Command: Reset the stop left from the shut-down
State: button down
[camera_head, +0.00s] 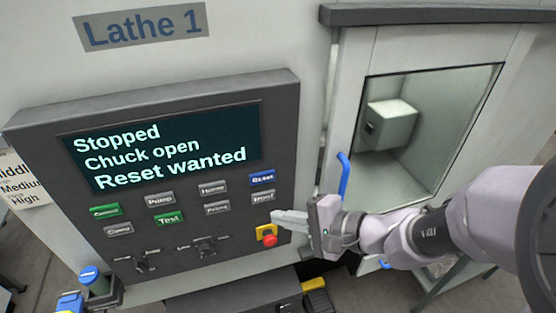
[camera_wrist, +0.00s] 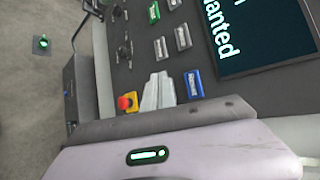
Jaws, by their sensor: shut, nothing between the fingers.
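The control panel (camera_head: 285,130) of Lathe 1 has a screen (camera_head: 170,148) reading "Stopped", "Chuck open", "Reset wanted". The blue Reset button (camera_head: 262,178) is at the panel's upper right, below the screen; it also shows in the wrist view (camera_wrist: 193,83). A red stop button (camera_head: 269,240) on a yellow base is lower; the wrist view shows it too (camera_wrist: 127,102). I cannot tell whether it is pressed in. My gripper (camera_head: 277,216) is shut and empty, its fingertips in front of the panel between the blue and red buttons. Contact with the panel cannot be told.
Grey and green buttons (camera_head: 170,218) and two switches (camera_head: 205,248) fill the panel's lower half. Right of it is the lathe's window (camera_head: 430,125) with a blue handle (camera_head: 344,175). A blue-capped container (camera_head: 93,282) stands at the lower left.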

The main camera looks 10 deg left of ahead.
jog(key=p, duration=0.2)
send_near(257, 183)
jog(key=a+f, duration=0.3)
jog(key=a, duration=0.1)
jog(key=shift+w+a+r, duration=0.1)
jog(key=shift+w+r, duration=0.1)
dwell(1.8)
jog(key=shift+w+a+b, duration=0.2)
jog(key=shift+w+b, duration=0.15)
jog(key=shift+b, duration=0.15)
jog(key=shift+w+a, duration=0.2)
jog(key=shift+w, duration=0.1)
dwell(0.4)
jog(key=shift+b, duration=0.3)
jog(key=shift+s+d+b, duration=0.4)
jog(key=shift+s+b, duration=0.15)
jog(key=shift+s, duration=0.1)
